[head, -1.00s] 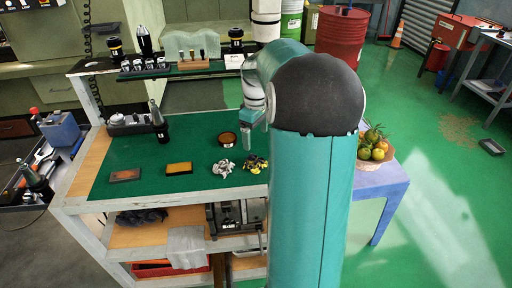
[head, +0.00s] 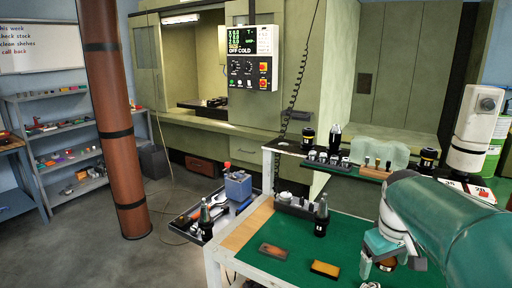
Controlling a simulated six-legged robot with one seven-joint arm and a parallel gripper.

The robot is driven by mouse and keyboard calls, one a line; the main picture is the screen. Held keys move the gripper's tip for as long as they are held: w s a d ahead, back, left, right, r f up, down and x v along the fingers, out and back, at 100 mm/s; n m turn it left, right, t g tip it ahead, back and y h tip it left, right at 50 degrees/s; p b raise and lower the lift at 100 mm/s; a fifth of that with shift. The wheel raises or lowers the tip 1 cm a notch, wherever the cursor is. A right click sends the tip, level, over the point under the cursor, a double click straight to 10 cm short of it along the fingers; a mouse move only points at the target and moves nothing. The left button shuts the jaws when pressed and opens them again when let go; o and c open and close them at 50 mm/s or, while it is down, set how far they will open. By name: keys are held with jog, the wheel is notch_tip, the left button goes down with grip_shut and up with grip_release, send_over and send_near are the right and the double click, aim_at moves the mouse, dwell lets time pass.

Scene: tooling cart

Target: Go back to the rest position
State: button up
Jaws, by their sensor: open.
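My gripper (head: 376,266) shows at the lower right in the head view, at the end of my teal arm. It is above the green top (head: 345,235) of the tooling cart, and its fingers point down. It is open and I see nothing held in it. An orange-yellow block (head: 325,269) lies on the mat to its left, apart from it. A flat brown-and-grey piece (head: 273,251) lies further left. My arm hides the right part of the cart top.
A black tool holder (head: 321,216) stands at the cart's back left. A raised shelf (head: 345,171) with several holders runs along the back. A side tray (head: 208,222) with tools juts out left. A brown pillar (head: 118,130) stands on open grey floor.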

jog(key=s+a+m+t+y, duration=0.1)
jog(key=s+a+m+t, duration=0.1)
jog(key=s+a, duration=1.1)
jog(key=shift+a+f+t, duration=0.35)
jog(key=shift+a+t, duration=0.55)
jog(key=shift+a, duration=0.4)
jog(key=shift+s, duration=0.1)
